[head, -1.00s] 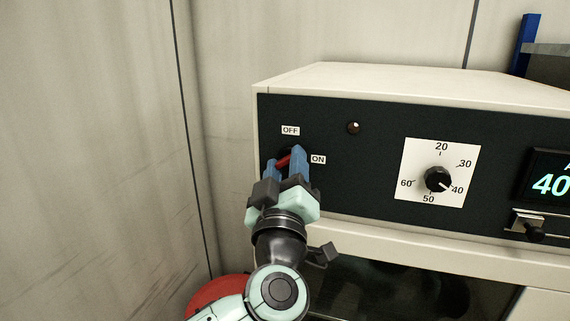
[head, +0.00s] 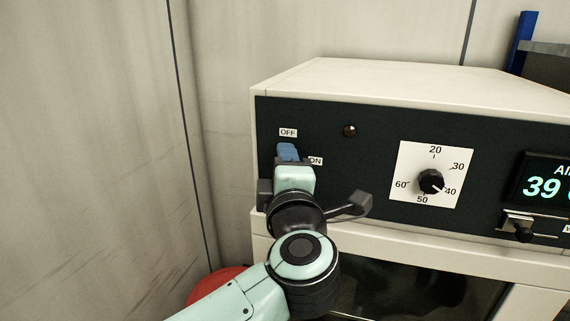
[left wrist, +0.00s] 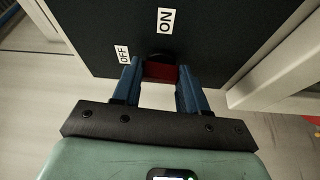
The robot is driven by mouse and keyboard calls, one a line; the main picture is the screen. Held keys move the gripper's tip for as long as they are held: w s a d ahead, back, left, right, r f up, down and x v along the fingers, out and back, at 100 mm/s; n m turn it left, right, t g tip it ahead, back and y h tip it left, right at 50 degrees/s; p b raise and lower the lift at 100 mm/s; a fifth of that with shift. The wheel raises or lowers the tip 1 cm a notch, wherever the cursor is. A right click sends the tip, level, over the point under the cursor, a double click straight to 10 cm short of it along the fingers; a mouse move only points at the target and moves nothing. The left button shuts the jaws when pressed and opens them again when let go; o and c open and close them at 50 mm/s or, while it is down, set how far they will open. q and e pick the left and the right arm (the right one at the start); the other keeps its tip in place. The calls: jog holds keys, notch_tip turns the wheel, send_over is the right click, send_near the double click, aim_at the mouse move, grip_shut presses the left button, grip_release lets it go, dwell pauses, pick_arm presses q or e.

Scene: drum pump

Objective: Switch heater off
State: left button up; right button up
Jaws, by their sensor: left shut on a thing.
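The heater's front panel (head: 385,135) is dark, with an OFF label (head: 288,132) and an ON label (head: 315,161) at its left. My left gripper (head: 288,151) is at the switch there, its blue fingers side-on and hiding the switch in the head view. In the left wrist view, the red switch handle (left wrist: 160,72) sits between the two blue fingertips of the left gripper (left wrist: 158,85), which is shut on it. The ON label (left wrist: 165,20) is above the handle and the OFF label (left wrist: 123,54) is to its left. The handle's exact pointing is unclear. My right gripper is not in view.
A small round lamp (head: 350,131) on the panel looks dark. A black dial (head: 431,182) points near 40 on a white scale. A display (head: 545,184) reads 39. A red round object (head: 217,285) is low at the left, near the wall.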

pick_arm(q)
jog(key=shift+r+n, duration=0.1)
jog(key=shift+n, duration=0.4)
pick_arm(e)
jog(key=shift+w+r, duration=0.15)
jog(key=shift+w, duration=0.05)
pick_arm(q)
jog(key=o, duration=1.1)
jog(key=shift+c, duration=0.2)
jog(key=s+d+b, duration=0.1)
jog(key=s+b, duration=0.1)
jog(key=s, duration=1.1)
jog(key=shift+s, duration=0.2)
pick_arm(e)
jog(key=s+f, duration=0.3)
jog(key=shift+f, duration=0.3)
